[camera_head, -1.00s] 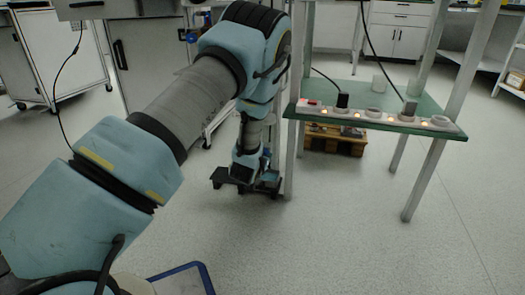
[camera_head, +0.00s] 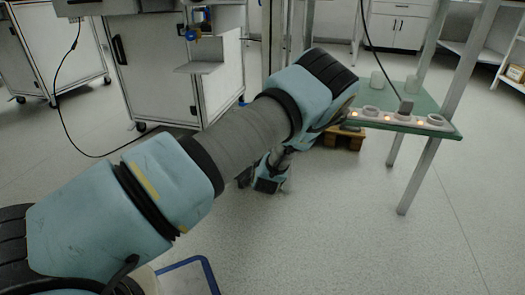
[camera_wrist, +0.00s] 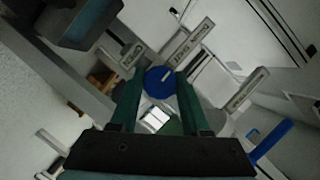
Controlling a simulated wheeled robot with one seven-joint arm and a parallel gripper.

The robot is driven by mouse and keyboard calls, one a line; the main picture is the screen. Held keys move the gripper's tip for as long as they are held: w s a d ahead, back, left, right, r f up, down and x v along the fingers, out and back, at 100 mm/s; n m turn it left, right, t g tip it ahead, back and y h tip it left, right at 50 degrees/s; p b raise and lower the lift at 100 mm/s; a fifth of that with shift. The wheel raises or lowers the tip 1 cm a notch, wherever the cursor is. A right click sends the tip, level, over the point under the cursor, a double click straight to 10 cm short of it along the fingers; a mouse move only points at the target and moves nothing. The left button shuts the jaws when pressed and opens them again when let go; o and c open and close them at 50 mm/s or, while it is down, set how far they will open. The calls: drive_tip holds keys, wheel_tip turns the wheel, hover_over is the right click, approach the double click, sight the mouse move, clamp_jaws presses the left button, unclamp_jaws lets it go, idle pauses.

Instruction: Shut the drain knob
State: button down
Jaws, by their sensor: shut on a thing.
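The round blue knob (camera_wrist: 158,84) shows in the middle of the wrist view, with a short white mark on its face. Grey label plates (camera_wrist: 193,37) stand out around it; their lettering is too small to read surely. My gripper (camera_wrist: 161,73) has its two green fingers on either side of the knob, shut on it. In the head view my arm covers the gripper and the knob; only part of my lower arm shows below the elbow.
A green-topped table (camera_head: 420,104) with white holders and small lights stands right of my arm. A wooden pallet (camera_head: 345,138) is under it. A grey cabinet (camera_head: 160,80) stands behind my arm. A blue-rimmed tray (camera_head: 205,268) lies at the bottom. Open floor lies right.

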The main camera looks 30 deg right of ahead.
drive_tip(key=shift+m, duration=0.3)
idle(0.4)
drive_tip(key=shift+c, duration=1.9)
unclamp_jaws()
